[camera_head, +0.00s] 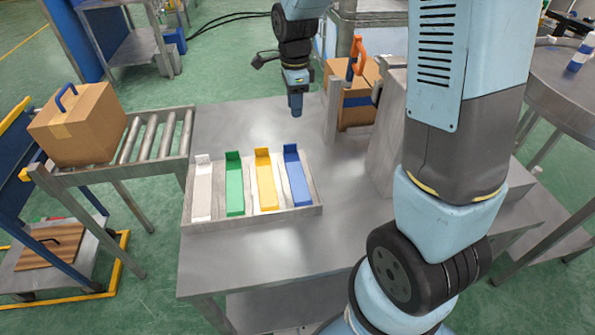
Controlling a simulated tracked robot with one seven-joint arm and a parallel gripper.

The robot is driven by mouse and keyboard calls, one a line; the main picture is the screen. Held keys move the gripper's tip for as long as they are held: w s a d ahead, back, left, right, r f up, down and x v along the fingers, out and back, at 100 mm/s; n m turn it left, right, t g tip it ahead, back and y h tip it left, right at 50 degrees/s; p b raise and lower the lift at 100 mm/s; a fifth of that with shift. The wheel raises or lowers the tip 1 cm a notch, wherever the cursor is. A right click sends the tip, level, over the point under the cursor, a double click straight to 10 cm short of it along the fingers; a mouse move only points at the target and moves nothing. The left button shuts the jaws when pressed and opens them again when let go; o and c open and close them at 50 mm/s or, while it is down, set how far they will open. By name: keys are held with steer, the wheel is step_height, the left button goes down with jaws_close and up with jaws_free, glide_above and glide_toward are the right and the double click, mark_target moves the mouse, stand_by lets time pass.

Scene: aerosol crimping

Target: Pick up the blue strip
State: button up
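The blue strip (298,177) lies at the right end of a row of strips in a shallow metal tray (255,218) on the metal table. It has a raised end at the back. My gripper (296,112) points down above the table, just behind the back end of the blue strip and apart from it. The gripper is small and dark here, and I cannot tell whether its fingers are open or shut. I see nothing held below it.
Yellow (266,182), green (234,186) and white (202,190) strips share the tray. A cardboard box (356,115) with an orange-handled item stands behind at the right. A roller conveyor (150,140) with a carton (78,123) is left. The front tabletop is clear.

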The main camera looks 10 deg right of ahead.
steer(key=f, duration=0.9)
steer(key=shift+w+a+f, duration=0.15)
steer(key=shift+a, duration=0.1)
steer(key=shift+a+f, duration=0.15)
steer(key=shift+f, duration=1.2)
steer(key=shift+a+f, duration=0.15)
steer(key=shift+f, duration=1.15)
jaws_close()
